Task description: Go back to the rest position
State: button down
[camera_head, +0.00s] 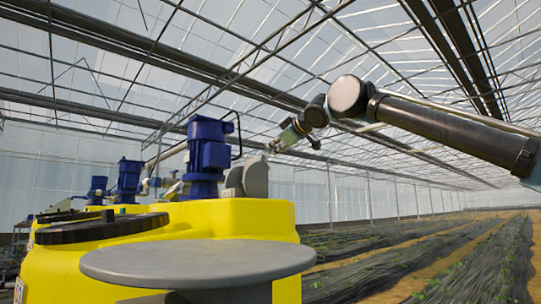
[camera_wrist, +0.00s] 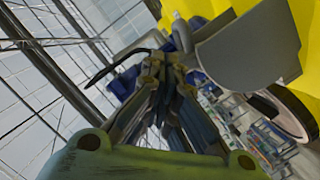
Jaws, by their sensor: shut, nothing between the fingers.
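My gripper (camera_head: 271,147) is at the end of my arm, which reaches in from the right and points left. In the head view it is small, above and just right of a grey rounded box (camera_head: 255,178) beside a blue motor (camera_head: 208,158). In the wrist view the fingers (camera_wrist: 163,62) are together with nothing seen between them. Beyond them the grey box (camera_wrist: 252,48) stands at the upper right, with the blue motor (camera_wrist: 125,82) partly hidden behind the fingers. I cannot tell from these views how far the fingertips are from the box.
A yellow tank (camera_head: 255,217) with a dark round lid (camera_head: 101,227) stands front left. A grey round plate (camera_head: 198,263) is in the near foreground. More blue motors (camera_head: 128,178) stand farther back. Planted rows (camera_head: 430,262) lie on the right; the air above them is open.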

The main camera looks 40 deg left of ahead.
jog(key=shift+v, duration=1.25)
jog(key=shift+w, duration=0.1)
